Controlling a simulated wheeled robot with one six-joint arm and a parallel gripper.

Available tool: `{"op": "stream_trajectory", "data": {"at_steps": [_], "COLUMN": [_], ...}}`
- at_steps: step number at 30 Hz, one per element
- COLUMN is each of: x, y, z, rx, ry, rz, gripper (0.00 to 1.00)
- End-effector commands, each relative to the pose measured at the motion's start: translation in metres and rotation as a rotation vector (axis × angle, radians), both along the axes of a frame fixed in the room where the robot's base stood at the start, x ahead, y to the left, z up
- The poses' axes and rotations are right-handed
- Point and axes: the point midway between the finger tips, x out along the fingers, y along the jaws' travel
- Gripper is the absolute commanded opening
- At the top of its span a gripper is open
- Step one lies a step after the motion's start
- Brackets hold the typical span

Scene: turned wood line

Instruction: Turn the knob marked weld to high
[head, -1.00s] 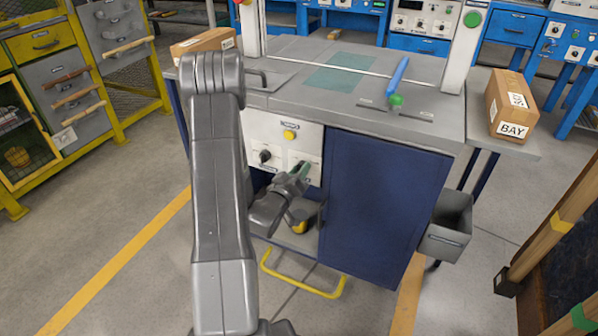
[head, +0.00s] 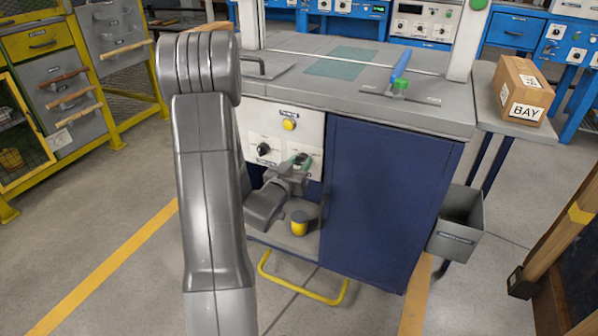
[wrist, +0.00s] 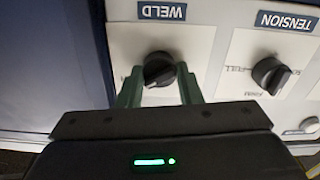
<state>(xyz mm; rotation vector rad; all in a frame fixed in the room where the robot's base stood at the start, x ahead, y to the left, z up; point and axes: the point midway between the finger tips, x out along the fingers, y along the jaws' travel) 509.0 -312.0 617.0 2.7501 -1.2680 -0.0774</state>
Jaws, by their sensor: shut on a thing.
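The knob marked weld (wrist: 158,68) is black and round with a raised grip bar, on a white panel below the upside-down WELD label (wrist: 163,12) in the wrist view. My gripper (wrist: 160,74) has its green fingers on either side of this knob, shut on it. In the head view my gripper (head: 300,160) is at the right dial of the white panel (head: 285,124) and hides most of the knob. The knob's pointer and scale words are too covered to read.
The tension knob (wrist: 271,74) is beside the weld knob. A yellow button (head: 289,124) sits above on the panel. A yellow-and-dark object (head: 299,224) stands in the open bay below. A blue cabinet door (head: 383,205) is to the right; a yellow rail (head: 301,289) runs low in front.

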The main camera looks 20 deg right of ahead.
Motion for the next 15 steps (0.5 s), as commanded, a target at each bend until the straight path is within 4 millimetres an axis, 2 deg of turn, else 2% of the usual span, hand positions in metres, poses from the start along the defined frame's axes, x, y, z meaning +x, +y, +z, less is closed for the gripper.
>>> {"op": "stream_trajectory", "data": {"at_steps": [15], "x": [-0.0004], "y": [-0.0001], "z": [-0.0003], "rx": [0.044], "ry": [-0.049], "rz": [0.0], "gripper": [0.09]}}
